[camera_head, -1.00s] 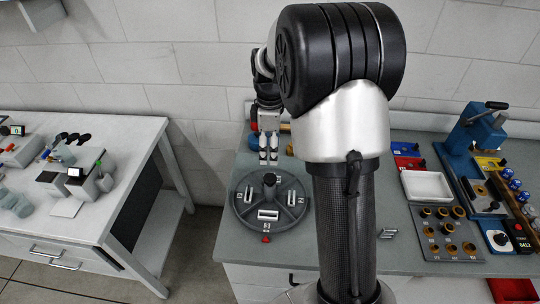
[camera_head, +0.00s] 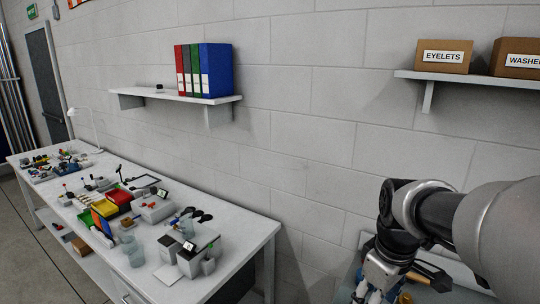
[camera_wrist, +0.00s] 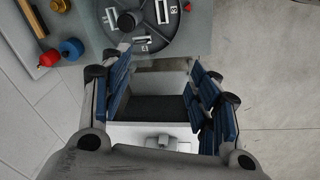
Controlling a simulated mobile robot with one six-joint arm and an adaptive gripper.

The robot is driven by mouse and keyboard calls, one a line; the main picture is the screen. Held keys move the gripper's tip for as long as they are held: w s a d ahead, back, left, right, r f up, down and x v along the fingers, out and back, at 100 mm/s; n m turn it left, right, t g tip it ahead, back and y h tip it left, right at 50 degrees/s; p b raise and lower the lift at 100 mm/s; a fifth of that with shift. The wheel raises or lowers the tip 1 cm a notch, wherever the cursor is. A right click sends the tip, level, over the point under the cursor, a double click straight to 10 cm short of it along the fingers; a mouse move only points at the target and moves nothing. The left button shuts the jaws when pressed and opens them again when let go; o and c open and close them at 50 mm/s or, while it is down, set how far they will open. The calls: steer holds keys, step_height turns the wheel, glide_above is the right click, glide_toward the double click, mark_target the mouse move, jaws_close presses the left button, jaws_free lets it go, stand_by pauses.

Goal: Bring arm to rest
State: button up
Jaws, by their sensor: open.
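My gripper (camera_head: 374,290) shows at the bottom right of the head view, hanging from my arm at the near end of the right bench and partly cut off by the frame. In the wrist view my gripper (camera_wrist: 158,72) has its blue-padded fingers spread apart. No object is clearly held between them; a pale and dark shape shows there, and I cannot tell what it is. A round grey dial plate (camera_wrist: 178,42) with labelled slots lies beyond the fingertips on the bench.
In the wrist view a red knob (camera_wrist: 48,58), a blue knob (camera_wrist: 71,48) and a brass rod (camera_wrist: 33,18) lie left of the plate. The left bench (camera_head: 240,237) holds many small items. Wall shelves carry binders (camera_head: 203,70) and an eyelets box (camera_head: 441,56). Floor shows between benches.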

steer(key=s+a+m+t+b, duration=0.1)
steer(key=s+a+m, duration=0.6)
steer(key=s, duration=1)
steer(key=shift+s+r+t, duration=0.15)
steer(key=shift+t, duration=0.75)
steer(key=shift+c, duration=0.3)
